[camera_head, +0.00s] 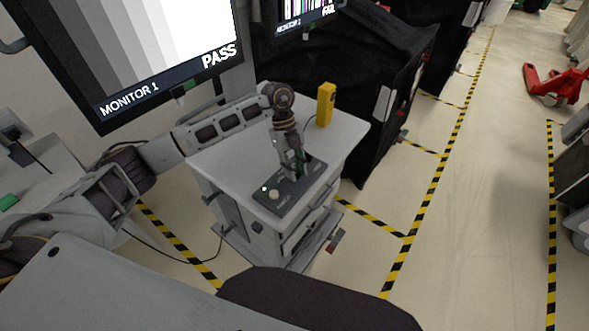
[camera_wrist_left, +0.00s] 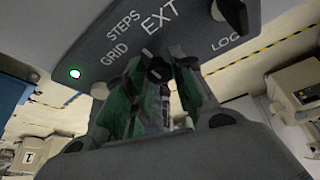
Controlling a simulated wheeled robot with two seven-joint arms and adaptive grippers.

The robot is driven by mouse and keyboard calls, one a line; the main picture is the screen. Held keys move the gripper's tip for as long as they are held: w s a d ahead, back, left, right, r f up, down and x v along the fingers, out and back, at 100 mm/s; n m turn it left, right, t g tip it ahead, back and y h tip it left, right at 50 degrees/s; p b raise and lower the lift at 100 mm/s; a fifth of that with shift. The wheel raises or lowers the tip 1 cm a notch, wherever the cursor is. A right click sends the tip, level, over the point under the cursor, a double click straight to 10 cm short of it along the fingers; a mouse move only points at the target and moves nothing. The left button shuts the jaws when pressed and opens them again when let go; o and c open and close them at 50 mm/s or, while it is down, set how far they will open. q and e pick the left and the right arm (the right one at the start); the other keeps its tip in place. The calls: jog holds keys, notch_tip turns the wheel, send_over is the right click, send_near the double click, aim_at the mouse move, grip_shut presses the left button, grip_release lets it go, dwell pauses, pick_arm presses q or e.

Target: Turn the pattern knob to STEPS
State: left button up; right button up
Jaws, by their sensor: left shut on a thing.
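The dark control panel (camera_head: 300,196) lies on the white cart top, with a lit green light and a pale round button at its near left end. In the left wrist view the panel (camera_wrist_left: 90,48) carries the labels STEPS, GRID, EXT and part of another. My left gripper (camera_head: 294,174) points down at the panel; in the wrist view (camera_wrist_left: 157,85) its green-padded fingers are closed around the dark pattern knob (camera_wrist_left: 158,70). The fingers hide most of the knob, and I cannot tell its pointer's direction. Monitor 1 (camera_head: 150,98) shows grey stepped bars and PASS. My right gripper is out of view.
A yellow device (camera_head: 325,105) stands at the back of the white cart (camera_head: 225,155). Monitor 2 (camera_head: 300,22), partly cut off, shows striped bars. A black covered cart (camera_head: 365,75) stands behind. Striped floor tape and open floor lie to the right, with a red pallet jack (camera_head: 550,85).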

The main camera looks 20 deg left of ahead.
pick_arm(q)
jog(key=shift+m, duration=0.3)
jog(key=shift+w, duration=0.1)
jog(key=o, duration=1.1)
jog(key=shift+c, duration=0.2)
jog(key=v, duration=0.7)
jog(key=shift+r, duration=0.3)
